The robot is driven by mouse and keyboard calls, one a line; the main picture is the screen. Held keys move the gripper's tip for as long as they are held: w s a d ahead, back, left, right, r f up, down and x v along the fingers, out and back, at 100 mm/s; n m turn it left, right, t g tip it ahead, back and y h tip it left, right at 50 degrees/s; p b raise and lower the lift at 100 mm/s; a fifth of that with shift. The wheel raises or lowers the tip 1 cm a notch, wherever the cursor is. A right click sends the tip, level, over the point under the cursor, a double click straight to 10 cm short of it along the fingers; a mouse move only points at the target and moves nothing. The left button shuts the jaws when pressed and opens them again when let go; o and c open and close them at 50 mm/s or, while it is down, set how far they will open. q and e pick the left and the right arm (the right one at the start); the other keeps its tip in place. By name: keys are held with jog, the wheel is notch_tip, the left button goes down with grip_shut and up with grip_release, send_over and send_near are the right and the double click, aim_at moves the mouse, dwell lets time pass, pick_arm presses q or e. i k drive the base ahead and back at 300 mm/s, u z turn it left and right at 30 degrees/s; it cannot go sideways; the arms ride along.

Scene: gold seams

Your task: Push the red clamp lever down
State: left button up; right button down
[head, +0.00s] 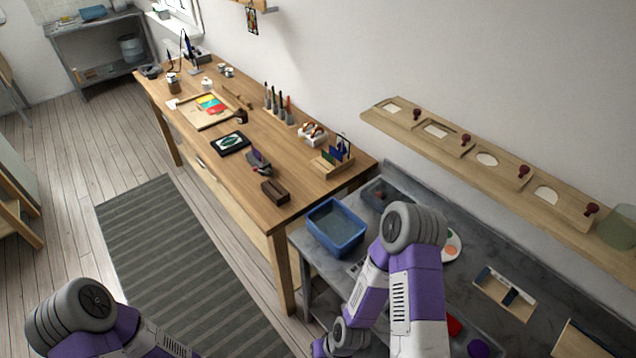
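Several dark red knobs stand along the pale wooden wall shelf (405,137), each beside a light panel with an opening. They are the far-left knob (416,114), two middle knobs (466,139) (523,171), and the far-right knob (591,209). I cannot tell which of them, if any, is the red clamp lever. A red object (454,326) lies low on the grey bench beside my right arm, partly hidden by it. My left arm comes in at the lower left and my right arm at the lower centre. Both grippers are outside the picture.
A blue bin (337,227) stands at the left end of the grey bench (545,296). A wooden divided tray (504,294) lies on the bench. The wooden workbench (215,165) holds tools and a framed picture (230,144). A striped rug (175,270) covers clear floor.

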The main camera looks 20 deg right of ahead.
aim_at(269, 173)
jog(key=z, duration=0.3)
jog(key=k, duration=0.35)
jog(key=u, duration=1)
jog(key=i, duration=0.85)
jog(key=u, duration=0.2)
